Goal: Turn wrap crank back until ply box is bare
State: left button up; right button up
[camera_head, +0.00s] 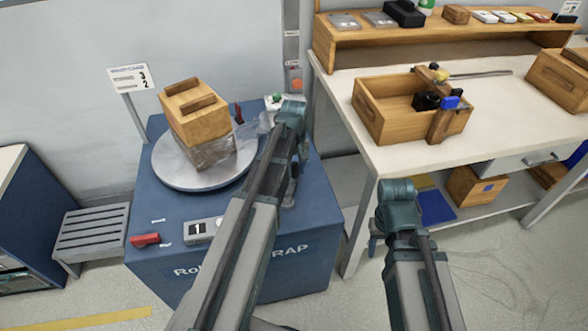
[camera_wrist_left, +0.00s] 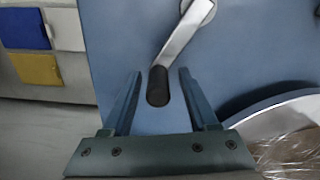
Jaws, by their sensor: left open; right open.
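The wrap crank (camera_wrist_left: 178,45) is a silver arm with a black knob (camera_wrist_left: 157,86), seen in the left wrist view on the machine's blue face. My left gripper (camera_wrist_left: 158,78) is open, with one finger on each side of the knob and gaps on both sides. In the head view my left gripper (camera_head: 291,188) is by the machine's right side, and the arm hides the crank. The ply box (camera_head: 196,112) stands on the round turntable (camera_head: 165,174); clear film (camera_head: 212,153) covers its lower part. My right gripper (camera_head: 376,243) is open and empty, partly hidden by its arm.
The blue wrap machine (camera_head: 250,268) carries a counter (camera_head: 199,230) reading 1 and a red block (camera_head: 145,240). A workbench (camera_head: 410,165) stands at the right with an open wooden crate (camera_head: 380,118). A grey slatted stool (camera_head: 92,228) stands at the left.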

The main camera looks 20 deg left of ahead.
pick_arm(q)
jog(key=shift+r, duration=0.1)
notch_tip(320, 180, up, 14)
jog(key=p, duration=1.3)
jog(key=shift+f+p, duration=0.2)
jog(key=shift+p, duration=0.2)
jog(key=s+d+r+m+p, duration=0.2)
jog(key=s+d+m, duration=0.4)
jog(key=s+d, duration=0.3)
jog(key=s+d+r+m+y+p, duration=0.1)
jog(key=s+d+r+m+p, duration=0.2)
jog(key=s+d+m, duration=0.3)
jog(key=s+d, duration=0.3)
jog(key=d, duration=0.1)
jog(key=shift+m, duration=0.3)
jog(key=shift+r, duration=0.1)
